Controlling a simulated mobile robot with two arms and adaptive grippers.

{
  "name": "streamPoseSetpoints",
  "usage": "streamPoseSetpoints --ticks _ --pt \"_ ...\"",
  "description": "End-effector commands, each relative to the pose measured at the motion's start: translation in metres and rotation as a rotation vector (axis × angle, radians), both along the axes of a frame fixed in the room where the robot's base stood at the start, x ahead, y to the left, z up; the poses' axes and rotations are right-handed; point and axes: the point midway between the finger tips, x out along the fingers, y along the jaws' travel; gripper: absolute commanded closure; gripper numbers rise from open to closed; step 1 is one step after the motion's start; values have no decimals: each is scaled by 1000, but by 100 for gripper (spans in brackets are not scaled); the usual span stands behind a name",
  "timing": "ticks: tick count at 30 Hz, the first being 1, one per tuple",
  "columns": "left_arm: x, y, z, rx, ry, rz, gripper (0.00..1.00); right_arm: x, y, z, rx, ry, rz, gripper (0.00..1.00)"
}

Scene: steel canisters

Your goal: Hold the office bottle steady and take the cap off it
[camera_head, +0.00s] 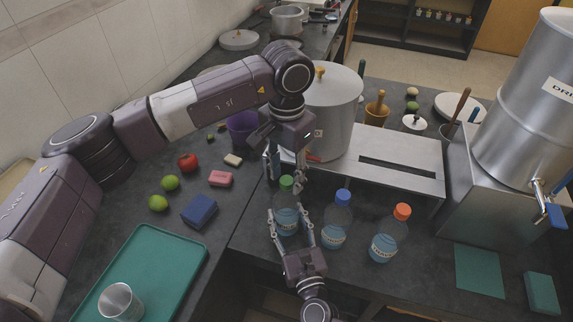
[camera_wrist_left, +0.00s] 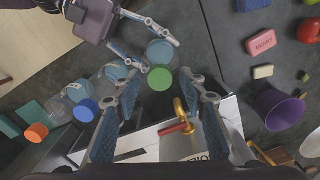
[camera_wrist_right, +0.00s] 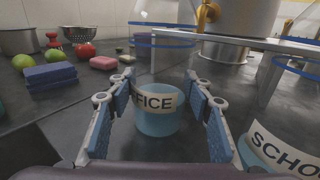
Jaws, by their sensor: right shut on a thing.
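The office bottle (camera_head: 286,218) is clear with blue liquid, a white label and a green cap (camera_head: 286,183). It stands upright on the dark counter, and part of its label shows in the right wrist view (camera_wrist_right: 157,102). My right gripper (camera_head: 291,215) is shut on the bottle's body, with one finger on each side. My left gripper (camera_head: 285,174) points down from above, open, with its fingers on either side of the space over the cap. In the left wrist view the green cap (camera_wrist_left: 160,78) lies beyond and between the open fingertips, apparently untouched.
A blue-capped bottle (camera_head: 337,225) stands close right of the office bottle, and an orange-capped one (camera_head: 388,238) farther right. A steel pot (camera_head: 333,105) and a raised metal stand (camera_head: 385,160) are behind. A green tray (camera_head: 180,245) and a blue sponge (camera_head: 200,211) lie left.

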Motion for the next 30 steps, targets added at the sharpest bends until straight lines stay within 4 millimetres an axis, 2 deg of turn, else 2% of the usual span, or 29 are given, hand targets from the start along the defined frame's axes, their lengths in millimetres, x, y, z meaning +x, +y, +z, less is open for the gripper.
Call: streamPoseSetpoints --ticks 8,19,25,30 --pt "0 0 -2 0 -1 0 62 0 0 0 0 0 0 100" --pt "0 0 -2 0 -1 1 100 0 0 0 0 0 0 100" --pt "0 0 -1 0 -1 35 100 0 0 0 0 0 0 100" --pt "1 0 -1 0 -1 251 100 0 0 0 0 0 0 100"
